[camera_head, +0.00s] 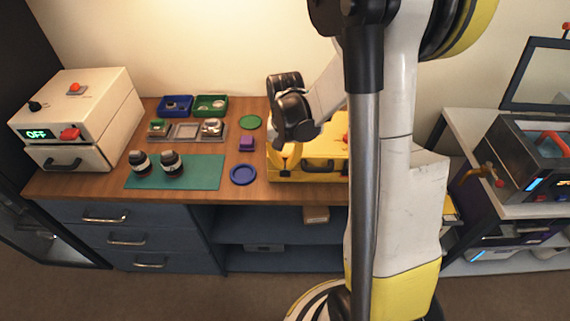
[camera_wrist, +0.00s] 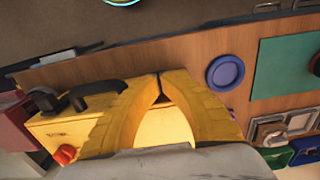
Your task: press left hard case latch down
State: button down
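The yellow hard case (camera_head: 310,172) lies on the wooden worktop, partly behind my arm. In the wrist view the case (camera_wrist: 60,130) shows its black handle (camera_wrist: 100,92), a black fitting (camera_wrist: 42,99) beyond it and a red knob (camera_wrist: 65,154). My gripper (camera_head: 284,172) is over the left end of the case. In the wrist view its yellow fingers (camera_wrist: 159,78) curve together and their tips meet, with nothing seen between the tips. The left latch is not distinguishable; the fingers cover that part of the case. I cannot tell whether they touch it.
A blue round dish (camera_head: 243,174) and a purple block (camera_head: 246,144) lie just left of the case. A green mat (camera_head: 200,172) with two dark lenses (camera_head: 171,163) is farther left. A white box marked OFF (camera_head: 75,115) stands at the far left.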

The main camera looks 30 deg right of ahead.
jog(key=shift+f, duration=0.25)
jog(key=shift+r, duration=0.1)
jog(key=shift+r+p, duration=2.35)
jog(key=shift+r, duration=1.1)
